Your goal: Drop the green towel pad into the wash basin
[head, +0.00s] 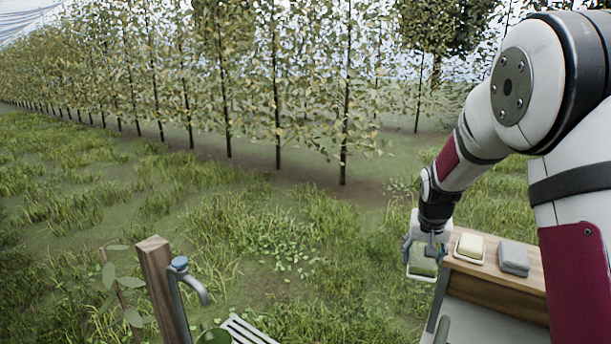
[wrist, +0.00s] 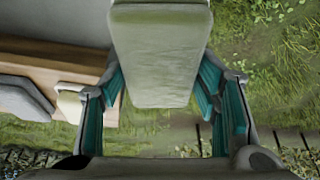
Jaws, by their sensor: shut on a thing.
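The green towel pad (head: 422,267) hangs from my gripper (head: 427,246), just off the left end of a wooden shelf in the head view. In the wrist view the pad (wrist: 158,62) is a pale green-grey block between the teal-lined fingers of my gripper (wrist: 160,88), which is shut on it. Grass shows below and around the pad. A green rounded vessel (head: 213,337) shows only in part at the bottom edge of the head view, below a tap; it may be the wash basin, but most of it is out of frame.
The wooden shelf (head: 465,267) holds a yellow pad (head: 470,246) and a grey pad (head: 514,257). A wooden post (head: 163,290) bears the blue-topped tap (head: 186,275). A white slatted rack (head: 246,330) is right of the vessel. Open grass lies between post and shelf.

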